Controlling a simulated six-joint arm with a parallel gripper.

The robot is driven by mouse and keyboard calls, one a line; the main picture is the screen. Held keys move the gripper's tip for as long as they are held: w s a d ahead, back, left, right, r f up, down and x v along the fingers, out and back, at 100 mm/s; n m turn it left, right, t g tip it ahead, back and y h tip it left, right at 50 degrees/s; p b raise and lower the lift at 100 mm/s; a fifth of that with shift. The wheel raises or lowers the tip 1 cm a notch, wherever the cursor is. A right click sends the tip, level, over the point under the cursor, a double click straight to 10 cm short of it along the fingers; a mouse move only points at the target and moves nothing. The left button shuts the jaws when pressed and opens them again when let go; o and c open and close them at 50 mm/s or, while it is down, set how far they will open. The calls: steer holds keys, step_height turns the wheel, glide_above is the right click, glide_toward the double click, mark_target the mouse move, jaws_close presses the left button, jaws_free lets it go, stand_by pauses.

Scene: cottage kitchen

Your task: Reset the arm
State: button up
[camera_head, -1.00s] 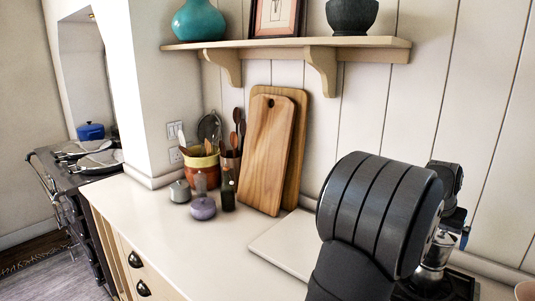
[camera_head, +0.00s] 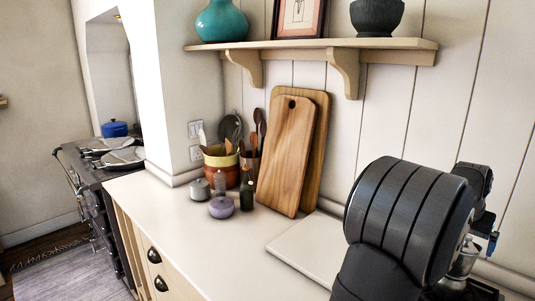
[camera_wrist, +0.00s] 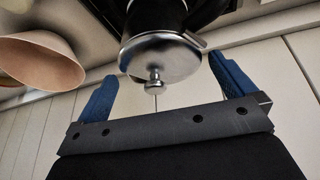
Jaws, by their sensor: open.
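My gripper (camera_wrist: 163,68) is open, its two blue fingers spread apart in the wrist view. A metal pot with a round lid and knob (camera_wrist: 158,56) shows between and beyond the fingertips; I cannot tell whether they touch it. In the head view my dark arm fills the lower right. It hides most of my gripper, with a bit of blue finger (camera_head: 491,243) showing at its right. The silvery pot (camera_head: 466,258) shows partly behind the arm, above a dark base on the counter.
A pale board (camera_head: 308,247) lies left of my arm. Wooden cutting boards (camera_head: 287,158) lean on the wall beside a utensil crock (camera_head: 221,167) and small jars. A shelf (camera_head: 330,46) overhangs the counter (camera_head: 215,245). A pinkish bowl (camera_wrist: 42,60) shows in the wrist view. The counter's front left is clear.

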step_height(320, 180, down, 2)
steer(key=shift+s+a+f, duration=0.1)
steer(key=shift+a+f, duration=0.05)
steer(key=shift+f, duration=0.05)
steer(key=v, duration=1.1)
steer(key=x, duration=1.2)
steer(key=r, duration=0.5)
steer(key=shift+s+r, duration=0.1)
steer(key=shift+s, duration=0.3)
steer(key=s+d+r, duration=0.2)
steer(key=s+r, duration=0.4)
steer(key=s, duration=0.4)
steer(key=w+a+n+t+y, duration=0.1)
steer(key=w+a+n, duration=0.2)
steer(key=w+a, duration=0.4)
steer(key=w+a+f+n+y, duration=0.1)
steer(key=w+a+n, duration=0.2)
steer(key=a, duration=1.1)
steer(key=w, duration=0.3)
steer(key=shift+w+n+t, duration=0.4)
